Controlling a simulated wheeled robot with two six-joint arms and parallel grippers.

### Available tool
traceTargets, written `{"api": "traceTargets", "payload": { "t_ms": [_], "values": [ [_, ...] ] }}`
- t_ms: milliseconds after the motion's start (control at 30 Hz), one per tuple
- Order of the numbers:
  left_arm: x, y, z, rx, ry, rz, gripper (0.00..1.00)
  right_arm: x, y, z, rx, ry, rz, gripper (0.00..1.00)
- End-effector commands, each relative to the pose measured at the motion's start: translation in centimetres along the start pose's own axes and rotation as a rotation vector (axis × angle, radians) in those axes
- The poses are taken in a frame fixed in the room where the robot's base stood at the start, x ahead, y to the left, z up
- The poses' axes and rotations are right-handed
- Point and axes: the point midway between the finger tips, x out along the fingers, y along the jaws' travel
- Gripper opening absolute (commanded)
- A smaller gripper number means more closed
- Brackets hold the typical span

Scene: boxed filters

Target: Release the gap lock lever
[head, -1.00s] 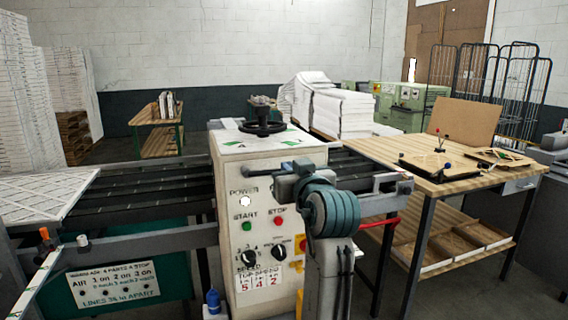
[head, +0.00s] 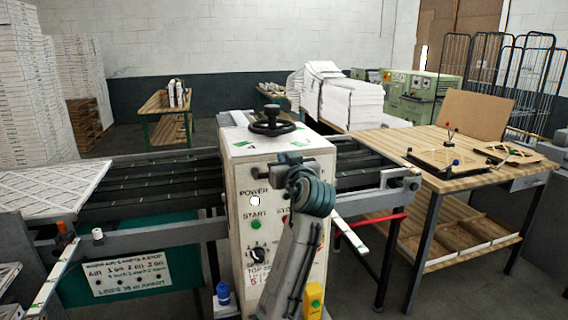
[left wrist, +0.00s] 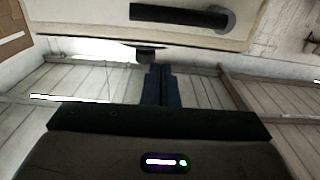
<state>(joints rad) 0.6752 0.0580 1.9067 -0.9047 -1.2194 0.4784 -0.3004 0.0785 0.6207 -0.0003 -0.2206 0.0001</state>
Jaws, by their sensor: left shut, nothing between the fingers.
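A black lever (left wrist: 180,15) with a round grey hub at its right end lies across a cream panel at the top of the left wrist view. It looks like the gap lock lever, but I see no label on it. My left gripper (left wrist: 160,70) is shut and empty, its dark fingers pointing toward that panel, apart from the lever. In the head view, my left gripper (head: 278,160) is at the upper front of the cream machine (head: 240,160), near the POWER label. My arm hides much of the front panel there. My right gripper is not in view.
A black handwheel (head: 271,127) tops the machine. A red bar (head: 372,219) sticks out at its right. Open floor shows between the machine and table.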

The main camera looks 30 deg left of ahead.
Motion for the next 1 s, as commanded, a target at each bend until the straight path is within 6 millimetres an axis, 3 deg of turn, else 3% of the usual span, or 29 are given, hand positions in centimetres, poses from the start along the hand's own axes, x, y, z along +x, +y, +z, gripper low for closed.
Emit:
{"api": "traceTargets", "payload": {
  "t_ms": [100, 300, 1000],
  "values": [
    [0.2, 0.1, 1.8, 0.006, -0.007, 0.002, 0.0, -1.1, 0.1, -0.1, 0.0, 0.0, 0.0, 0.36],
    [0.5, 0.1, 3.2, 0.002, -0.005, 0.002, 0.0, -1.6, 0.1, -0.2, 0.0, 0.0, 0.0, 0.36],
    [1.0, 0.7, 3.8, 0.001, -0.003, 0.002, 0.0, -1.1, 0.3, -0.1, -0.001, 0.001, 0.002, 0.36]
  ]
}}
